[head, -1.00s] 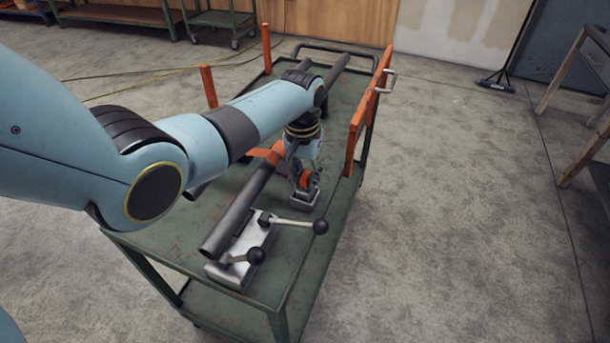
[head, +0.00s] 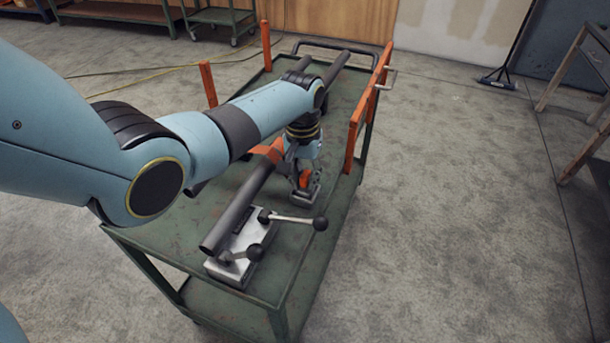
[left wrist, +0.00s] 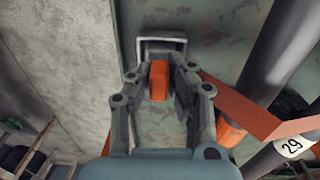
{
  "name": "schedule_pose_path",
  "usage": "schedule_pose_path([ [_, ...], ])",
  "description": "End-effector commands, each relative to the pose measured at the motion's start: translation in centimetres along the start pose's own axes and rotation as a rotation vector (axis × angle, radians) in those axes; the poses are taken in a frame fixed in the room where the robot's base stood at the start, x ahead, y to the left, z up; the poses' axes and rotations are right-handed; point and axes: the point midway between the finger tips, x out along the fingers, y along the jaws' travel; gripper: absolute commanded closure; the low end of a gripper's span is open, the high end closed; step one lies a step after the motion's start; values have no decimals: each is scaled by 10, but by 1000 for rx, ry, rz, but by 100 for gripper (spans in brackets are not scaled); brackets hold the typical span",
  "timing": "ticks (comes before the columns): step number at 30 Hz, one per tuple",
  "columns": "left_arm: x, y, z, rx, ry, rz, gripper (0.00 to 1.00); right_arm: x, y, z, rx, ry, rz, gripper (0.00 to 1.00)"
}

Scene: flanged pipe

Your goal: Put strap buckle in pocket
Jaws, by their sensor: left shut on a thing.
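My left gripper (left wrist: 157,78) is shut on the orange strap buckle (left wrist: 159,88), whose far end shows between the fingertips. The grey metal pocket (left wrist: 147,45), an open-topped box, lies just beyond the fingertips in the left wrist view. In the head view the left gripper (head: 303,184) points down at the pocket (head: 312,198) on the cart top. I cannot tell whether the buckle is inside the rim. An orange strap (left wrist: 245,108) runs from behind the right finger towards the pipe; its join to the buckle is hidden. My right gripper is not in view.
A dark pipe (head: 235,217) lies along the green cart (head: 180,223); its near end rests at a silver clamp block (head: 225,272) with black-knobbed levers. A tag marked 29 (left wrist: 294,146) is on a pipe. Orange posts (head: 208,84) and an orange rail (head: 357,125) edge the cart.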

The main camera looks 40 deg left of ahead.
Motion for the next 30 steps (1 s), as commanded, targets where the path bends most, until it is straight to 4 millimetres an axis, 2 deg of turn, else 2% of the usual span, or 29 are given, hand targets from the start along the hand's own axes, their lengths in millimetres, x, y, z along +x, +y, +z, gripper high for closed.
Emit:
schedule_pose_path([
  [4,3,0,0,0,1,0,100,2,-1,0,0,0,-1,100],
  [5,3,0,0,0,1,0,80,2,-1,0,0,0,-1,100],
  [10,2,0,0,0,1,0,58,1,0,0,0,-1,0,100],
  [21,-3,0,-1,0,2,0,57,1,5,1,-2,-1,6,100],
  [26,-28,0,0,0,4,0,57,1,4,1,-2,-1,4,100],
  [30,-62,0,-1,1,6,1,57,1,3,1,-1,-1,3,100],
])
